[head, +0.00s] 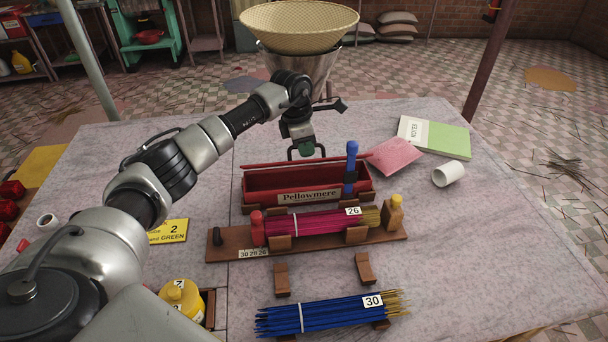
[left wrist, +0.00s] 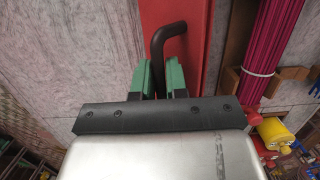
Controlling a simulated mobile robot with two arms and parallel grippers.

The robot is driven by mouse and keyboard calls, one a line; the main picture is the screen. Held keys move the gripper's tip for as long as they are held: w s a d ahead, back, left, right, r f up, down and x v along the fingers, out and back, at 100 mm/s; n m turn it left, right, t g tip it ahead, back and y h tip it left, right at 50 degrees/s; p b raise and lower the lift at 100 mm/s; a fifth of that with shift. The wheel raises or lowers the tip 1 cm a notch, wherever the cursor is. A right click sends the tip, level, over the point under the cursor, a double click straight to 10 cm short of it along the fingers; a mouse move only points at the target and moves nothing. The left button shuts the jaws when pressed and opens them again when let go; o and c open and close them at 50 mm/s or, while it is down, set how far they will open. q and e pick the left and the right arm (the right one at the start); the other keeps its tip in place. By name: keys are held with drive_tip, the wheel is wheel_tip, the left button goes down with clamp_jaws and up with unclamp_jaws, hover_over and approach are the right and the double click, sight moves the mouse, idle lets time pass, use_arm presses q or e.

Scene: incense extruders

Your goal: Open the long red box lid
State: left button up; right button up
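The long red box (head: 259,202) with the "Pellowmere" label stands mid-table in the head view. Its dark red inside shows above the front wall. The red lid (left wrist: 200,62) shows in the left wrist view with a black bent handle (left wrist: 168,32); in the head view a thin red edge (head: 262,164) runs along the box's back, apparently the lid seen nearly edge-on. My left gripper (head: 305,149) is at the back edge. Its green fingers (left wrist: 160,80) are shut on the handle, one on each side. The lid's exact tilt is hard to tell. My right gripper is not in view.
A blue-capped post (head: 351,165) stands at the box's right end. In front, a wooden stand (head: 228,245) holds a magenta stick bundle (head: 310,223). Blue sticks (head: 320,317) lie nearer. A pink pad (head: 394,156) and white cup (head: 452,174) are to the right.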

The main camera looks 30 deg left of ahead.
use_arm(q)
drive_tip(key=shift+w+a, duration=0.15)
drive_tip(key=shift+w, duration=0.05)
idle(0.3)
drive_tip(key=shift+w+a+r+b, duration=0.1)
drive_tip(key=shift+w+a+b, duration=0.3)
drive_tip(key=shift+w+b, duration=0.1)
drive_tip(key=shift+w, duration=0.1)
drive_tip(key=shift+w+a+b, duration=0.45)
drive_tip(key=shift+w+b, duration=0.1)
drive_tip(key=shift+w+a+f, duration=0.1)
drive_tip(key=shift+f, duration=0.1)
drive_tip(key=shift+w+a+f+b, duration=0.2)
drive_tip(key=shift+w+a+b, duration=0.2)
drive_tip(key=shift+w+b, duration=0.25)
drive_tip(key=shift+s, duration=0.1)
